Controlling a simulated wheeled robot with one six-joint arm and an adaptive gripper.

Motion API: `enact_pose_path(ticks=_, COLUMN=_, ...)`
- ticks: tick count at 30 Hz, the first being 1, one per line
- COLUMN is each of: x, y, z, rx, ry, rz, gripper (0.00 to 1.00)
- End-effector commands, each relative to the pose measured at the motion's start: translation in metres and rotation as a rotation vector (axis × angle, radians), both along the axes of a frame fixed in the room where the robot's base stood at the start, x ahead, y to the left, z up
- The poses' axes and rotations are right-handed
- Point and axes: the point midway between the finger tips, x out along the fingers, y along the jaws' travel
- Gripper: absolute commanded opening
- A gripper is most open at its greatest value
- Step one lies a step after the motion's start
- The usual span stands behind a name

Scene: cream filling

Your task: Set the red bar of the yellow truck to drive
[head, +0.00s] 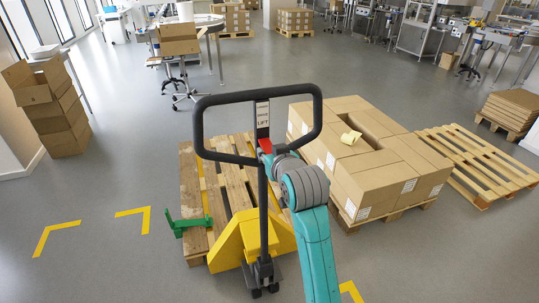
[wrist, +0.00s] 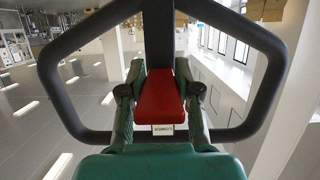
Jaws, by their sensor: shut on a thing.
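The yellow truck (head: 255,240) stands in the middle of the head view, its black loop handle (head: 203,130) upright. A plate on the handle's stem reads LIFT (head: 262,121). The red bar (head: 265,146) sits low inside the loop and is partly hidden by my gripper (head: 270,152). In the wrist view the red bar (wrist: 160,98) lies between the two fingers of my gripper (wrist: 160,78), which are shut on it. A small white label (wrist: 163,130) shows just below the bar, its text too small to read surely. The handle loop surrounds the fingers.
A wooden pallet (head: 190,172) lies behind the truck, with a green bracket (head: 188,224) at its left. A pallet of cartons (head: 365,165) stands close on the right, an empty pallet (head: 480,160) beyond. Yellow floor marks (head: 57,228) lie at left.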

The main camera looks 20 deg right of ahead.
Motion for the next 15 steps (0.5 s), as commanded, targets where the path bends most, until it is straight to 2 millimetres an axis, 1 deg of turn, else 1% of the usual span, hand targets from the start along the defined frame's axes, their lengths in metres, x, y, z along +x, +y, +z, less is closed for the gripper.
enact_pose_path(ticks=1, x=0.0005, y=0.0000, z=0.0025, rx=0.000, ry=0.007, rz=0.000, gripper=0.00)
enact_pose_path(ticks=13, x=-0.0001, y=0.0000, z=0.0028, rx=0.000, ry=0.022, rz=0.000, gripper=0.00)
enact_pose_path(ticks=14, x=-0.0001, y=0.0000, z=0.0028, rx=0.000, ry=0.022, rz=0.000, gripper=0.40)
enact_pose_path(ticks=15, x=-0.0001, y=0.0000, z=0.0028, rx=0.000, ry=0.022, rz=0.000, gripper=0.50)
